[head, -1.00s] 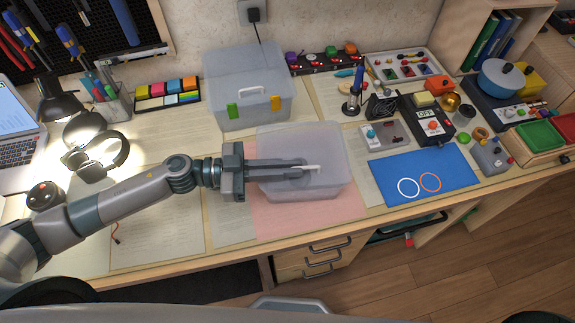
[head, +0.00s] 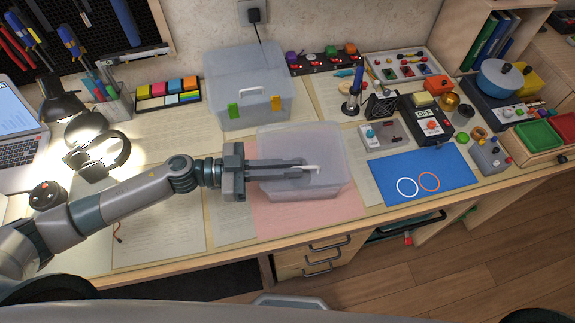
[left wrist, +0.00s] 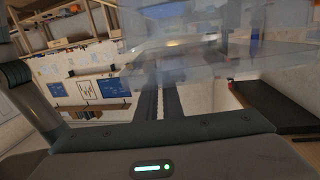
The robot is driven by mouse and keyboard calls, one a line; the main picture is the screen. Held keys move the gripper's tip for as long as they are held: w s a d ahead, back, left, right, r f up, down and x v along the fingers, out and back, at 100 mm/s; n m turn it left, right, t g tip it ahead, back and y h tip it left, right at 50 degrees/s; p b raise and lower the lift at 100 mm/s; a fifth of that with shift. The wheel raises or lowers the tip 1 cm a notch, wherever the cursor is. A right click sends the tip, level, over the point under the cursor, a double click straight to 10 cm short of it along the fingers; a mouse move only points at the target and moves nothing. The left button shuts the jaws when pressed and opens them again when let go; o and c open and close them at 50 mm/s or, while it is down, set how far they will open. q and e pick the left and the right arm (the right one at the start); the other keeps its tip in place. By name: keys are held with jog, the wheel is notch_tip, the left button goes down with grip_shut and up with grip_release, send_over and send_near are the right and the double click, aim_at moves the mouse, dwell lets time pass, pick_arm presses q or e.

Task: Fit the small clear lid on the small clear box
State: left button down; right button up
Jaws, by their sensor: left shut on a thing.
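The small clear box (head: 300,212) stands on the pink sheet near the front of the desk. The small clear lid (head: 310,140) is a pale see-through slab at the top of the box. My left gripper (head: 312,169) reaches in from the left over the middle of the lid and is shut on its pale handle. In the left wrist view, the see-through lid (left wrist: 180,55) spans the area beyond the fingers. I cannot tell whether the lid's rim is seated all round or sits slightly above the box. My right gripper is not in view.
A larger clear box (head: 222,85) with green and yellow latches stands close behind. A blue mat (head: 440,165) with two rings lies to the right, with several devices beyond it. A lamp (head: 62,105) and headphones (head: 95,165) are at the left.

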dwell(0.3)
pick_arm(q)
jog(key=shift+f+b, duration=0.35)
jog(key=shift+f, duration=0.9)
dwell(0.4)
jog(key=c, duration=1.8)
grip_release()
jog(key=shift+c, duration=0.2)
